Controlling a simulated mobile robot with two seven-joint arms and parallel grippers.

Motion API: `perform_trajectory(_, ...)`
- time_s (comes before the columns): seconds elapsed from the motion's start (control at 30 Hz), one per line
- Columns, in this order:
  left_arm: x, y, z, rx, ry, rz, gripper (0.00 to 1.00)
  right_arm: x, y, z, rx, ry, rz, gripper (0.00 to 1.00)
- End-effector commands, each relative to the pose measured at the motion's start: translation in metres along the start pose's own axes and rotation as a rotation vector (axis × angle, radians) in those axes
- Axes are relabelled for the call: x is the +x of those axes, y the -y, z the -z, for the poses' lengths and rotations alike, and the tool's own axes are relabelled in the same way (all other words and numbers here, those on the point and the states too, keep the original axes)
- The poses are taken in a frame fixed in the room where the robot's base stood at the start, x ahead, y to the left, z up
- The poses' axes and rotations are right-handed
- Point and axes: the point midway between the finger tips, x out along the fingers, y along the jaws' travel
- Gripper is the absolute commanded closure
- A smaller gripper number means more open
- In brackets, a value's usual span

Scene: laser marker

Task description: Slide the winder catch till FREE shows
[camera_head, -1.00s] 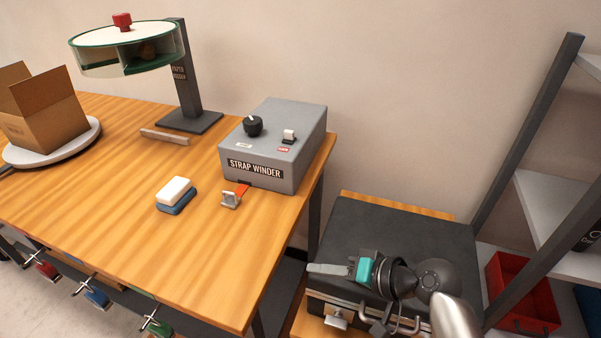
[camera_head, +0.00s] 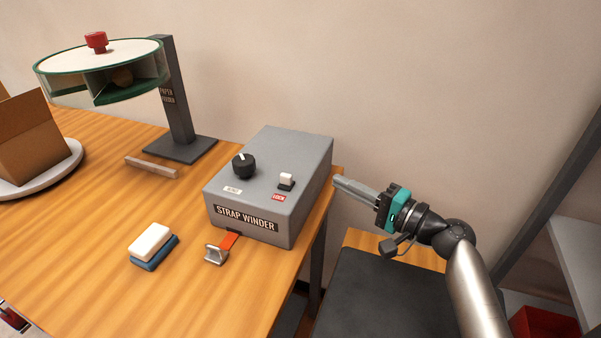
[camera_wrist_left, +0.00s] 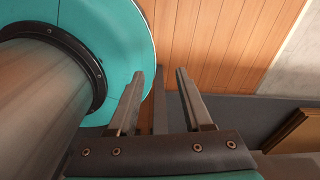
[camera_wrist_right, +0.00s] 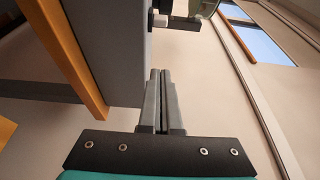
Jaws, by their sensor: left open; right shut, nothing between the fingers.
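The strap winder (camera_head: 245,215) is a grey box on the wooden table's right end. On its top, the winder catch (camera_head: 286,180) is a small white slider with a red label reading LOCK (camera_head: 279,198) in front of it. My right gripper (camera_head: 338,182) is shut and empty, just right of the box and apart from the catch. In the right wrist view its fingers (camera_wrist_right: 161,75) point along the grey box (camera_wrist_right: 110,45), and a white piece, likely the catch (camera_wrist_right: 160,20), shows ahead. My left gripper (camera_wrist_left: 167,75) is open and empty in the left wrist view; the head view does not show it.
A black knob (camera_head: 244,165) sits left of the catch. A red strap with a metal buckle (camera_head: 216,254) hangs from the box's front. A blue-and-white block (camera_head: 153,246) and the paper winder stand (camera_head: 178,100) are further left. A black case (camera_head: 385,295) lies below right.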

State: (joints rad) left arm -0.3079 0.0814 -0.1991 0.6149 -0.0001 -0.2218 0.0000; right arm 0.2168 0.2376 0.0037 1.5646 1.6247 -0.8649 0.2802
Motion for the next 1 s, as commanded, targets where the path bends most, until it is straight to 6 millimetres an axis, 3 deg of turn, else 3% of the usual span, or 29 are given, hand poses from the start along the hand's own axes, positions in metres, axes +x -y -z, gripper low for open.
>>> perform_trajectory(0.27,0.001,-0.001,-0.001,0.000,0.002,-0.001,0.50,0.020,0.001,0.000,-0.001,0.002,0.001,1.00)
perform_trajectory(0.5,0.004,0.001,0.015,0.000,-0.025,0.001,0.50,0.069,0.000,-0.001,0.001,0.002,0.002,1.00)
perform_trajectory(0.7,0.009,0.000,0.015,0.000,-0.027,0.001,0.50,0.105,0.000,-0.002,-0.001,0.003,0.000,1.00)
perform_trajectory(1.0,-0.007,-0.001,0.012,0.000,-0.019,-0.001,0.50,0.089,0.001,-0.033,-0.002,0.002,-0.002,1.00)
